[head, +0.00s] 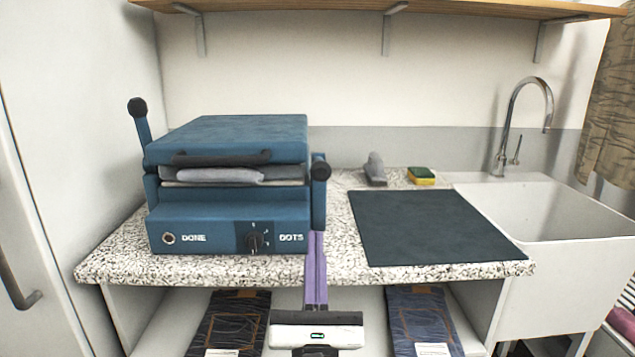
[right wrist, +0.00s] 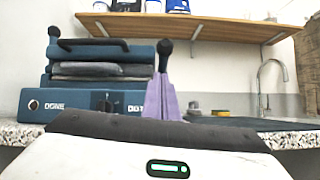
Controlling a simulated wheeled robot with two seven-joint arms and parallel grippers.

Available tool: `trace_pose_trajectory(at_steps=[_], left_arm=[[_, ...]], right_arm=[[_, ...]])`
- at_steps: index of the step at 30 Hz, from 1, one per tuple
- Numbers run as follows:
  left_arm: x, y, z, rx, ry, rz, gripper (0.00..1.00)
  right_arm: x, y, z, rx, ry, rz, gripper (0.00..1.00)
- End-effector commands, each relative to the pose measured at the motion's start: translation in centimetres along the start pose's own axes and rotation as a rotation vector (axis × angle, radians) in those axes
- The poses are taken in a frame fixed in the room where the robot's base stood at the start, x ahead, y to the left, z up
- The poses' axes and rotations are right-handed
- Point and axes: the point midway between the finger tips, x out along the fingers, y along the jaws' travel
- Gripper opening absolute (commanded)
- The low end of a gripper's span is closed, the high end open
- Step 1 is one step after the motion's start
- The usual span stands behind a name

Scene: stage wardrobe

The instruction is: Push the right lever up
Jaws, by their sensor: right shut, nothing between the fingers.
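The blue press (head: 225,215) stands on the left of the speckled counter, with grey folded cloth (head: 220,175) between its plates. Its left lever (head: 143,126) stands up, tipped with a black knob. The right lever's black knob (head: 320,168) sits lower, at the press's right side; it also shows in the right wrist view (right wrist: 165,47). My right gripper (head: 316,238) is shut and empty, its purple fingers just below that knob. In the right wrist view the fingertips (right wrist: 163,77) overlap the lever's lower part; I cannot tell whether they touch. My left gripper is not in view.
A dark mat (head: 432,228) covers the counter right of the press. Behind it are a grey object (head: 375,169) and a sponge (head: 421,175). A white sink (head: 560,225) with a tap (head: 520,110) is at right. A wooden shelf (head: 300,7) hangs above.

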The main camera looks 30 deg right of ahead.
Motion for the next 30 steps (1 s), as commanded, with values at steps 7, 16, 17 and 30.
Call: trace_pose_trajectory(at_steps=[7,16,17,30], left_arm=[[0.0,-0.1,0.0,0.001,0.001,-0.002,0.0],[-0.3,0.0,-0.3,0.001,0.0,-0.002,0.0],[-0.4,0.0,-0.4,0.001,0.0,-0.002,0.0],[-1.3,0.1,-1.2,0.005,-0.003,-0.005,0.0]], right_arm=[[0.1,-0.4,-0.1,0.023,0.002,-0.019,0.0],[1.9,-0.4,0.2,0.02,-0.002,-0.018,0.0],[2.4,-0.4,0.2,0.02,-0.002,-0.019,0.0],[9.4,-0.5,0.1,0.019,-0.001,-0.017,0.0]])
